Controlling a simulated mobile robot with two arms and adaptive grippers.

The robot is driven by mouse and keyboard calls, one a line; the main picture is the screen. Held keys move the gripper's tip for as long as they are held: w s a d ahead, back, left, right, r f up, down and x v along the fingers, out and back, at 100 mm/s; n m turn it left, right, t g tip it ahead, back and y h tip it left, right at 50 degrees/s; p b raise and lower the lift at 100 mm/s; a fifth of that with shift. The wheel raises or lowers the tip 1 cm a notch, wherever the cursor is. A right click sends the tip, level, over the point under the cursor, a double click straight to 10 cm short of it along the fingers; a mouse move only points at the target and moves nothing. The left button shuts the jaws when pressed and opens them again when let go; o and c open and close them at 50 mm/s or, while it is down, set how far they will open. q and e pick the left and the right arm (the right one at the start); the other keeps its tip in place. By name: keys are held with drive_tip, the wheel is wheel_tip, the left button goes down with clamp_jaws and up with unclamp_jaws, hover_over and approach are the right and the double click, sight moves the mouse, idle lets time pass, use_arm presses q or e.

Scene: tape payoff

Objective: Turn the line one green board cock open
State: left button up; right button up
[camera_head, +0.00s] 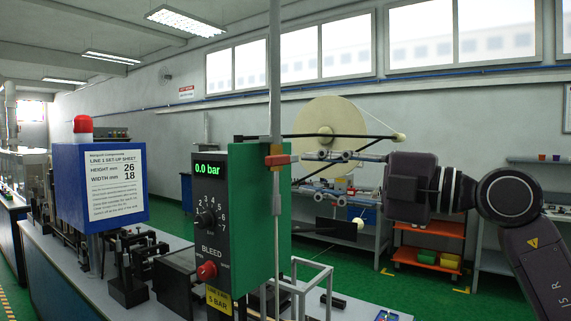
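The green board (262,200) stands upright on the bench. A vertical grey pipe (275,70) runs in front of it. On the pipe is the cock with a short orange-red handle (281,160), lying about level across the pipe. A black panel on the board has a display (207,169) reading 0.0 bar. My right gripper (301,170) comes in from the right. Its two fingers are apart and point left, the upper tip close to the handle's right end. I cannot tell whether they touch. My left gripper is not in view.
The panel also has a black numbered knob (206,218), a red bleed knob (207,271) and a yellow label (219,299) reading 5 BAR. A blue box (75,185) with a set-up sheet and red lamp stands left. A large cream reel (329,125) is behind my gripper.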

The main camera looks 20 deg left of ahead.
sight(282, 161)
drive_tip(key=shift+h, duration=0.3)
drive_tip(key=a+p, duration=0.1)
drive_tip(key=a, duration=0.1)
drive_tip(key=a+r+p, duration=0.1)
drive_tip(key=a, duration=0.1)
drive_tip(key=a+r+p, duration=0.1)
drive_tip(key=a, duration=0.1)
drive_tip(key=shift+w+a+r, duration=0.15)
drive_tip(key=shift+w+a, duration=0.45)
drive_tip(key=shift+a, duration=0.15)
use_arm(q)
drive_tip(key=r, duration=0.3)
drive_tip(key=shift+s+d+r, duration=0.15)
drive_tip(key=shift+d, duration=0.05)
use_arm(e)
drive_tip(key=shift+c, duration=0.2)
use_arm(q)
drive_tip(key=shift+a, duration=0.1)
use_arm(e)
clamp_jaws()
